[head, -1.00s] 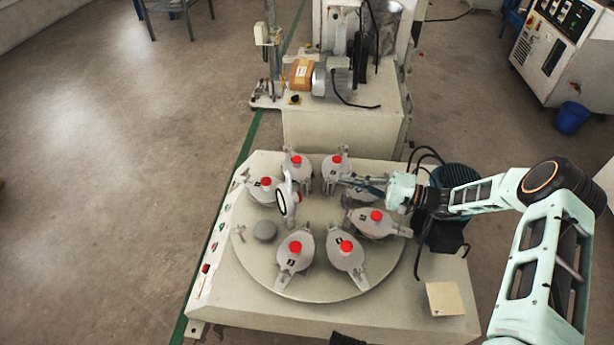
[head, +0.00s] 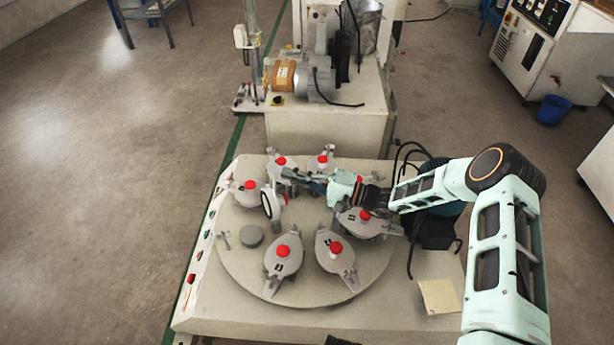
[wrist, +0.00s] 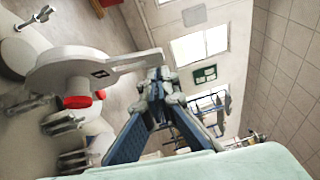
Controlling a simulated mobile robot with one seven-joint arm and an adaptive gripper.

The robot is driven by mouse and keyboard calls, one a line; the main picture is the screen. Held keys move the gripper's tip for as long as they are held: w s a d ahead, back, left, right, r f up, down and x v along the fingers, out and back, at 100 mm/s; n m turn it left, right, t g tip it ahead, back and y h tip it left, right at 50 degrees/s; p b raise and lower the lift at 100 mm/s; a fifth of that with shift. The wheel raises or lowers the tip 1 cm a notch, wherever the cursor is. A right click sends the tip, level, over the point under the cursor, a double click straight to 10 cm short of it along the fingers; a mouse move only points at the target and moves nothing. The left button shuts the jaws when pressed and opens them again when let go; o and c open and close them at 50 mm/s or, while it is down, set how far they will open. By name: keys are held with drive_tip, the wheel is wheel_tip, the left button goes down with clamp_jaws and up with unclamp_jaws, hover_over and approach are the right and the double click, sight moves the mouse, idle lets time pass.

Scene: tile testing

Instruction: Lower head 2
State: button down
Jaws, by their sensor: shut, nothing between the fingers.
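Several grey heads with red knobs stand around a round turntable (head: 318,285). One head (head: 271,204) is tilted up on edge at the left of the ring, its pale round face turned left; the others lie flat. I cannot read the head numbers. My gripper (head: 287,174) is shut and empty, above the far side of the turntable, just behind and right of the raised head. In the wrist view, the shut fingers (wrist: 157,78) are beside the arm of a grey head (wrist: 75,72) with a red knob; I cannot tell whether they touch.
A round grey pad (head: 250,236) lies on the turntable's left. A control strip with buttons (head: 205,234) runs along the machine's left edge. A motor and a brown box (head: 283,75) sit on a bench behind. Black cables (head: 409,156) and a yellowish plate (head: 438,296) are at the right.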

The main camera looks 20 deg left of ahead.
drive_tip(key=shift+s+a, duration=0.45)
drive_tip(key=shift+r, duration=0.1)
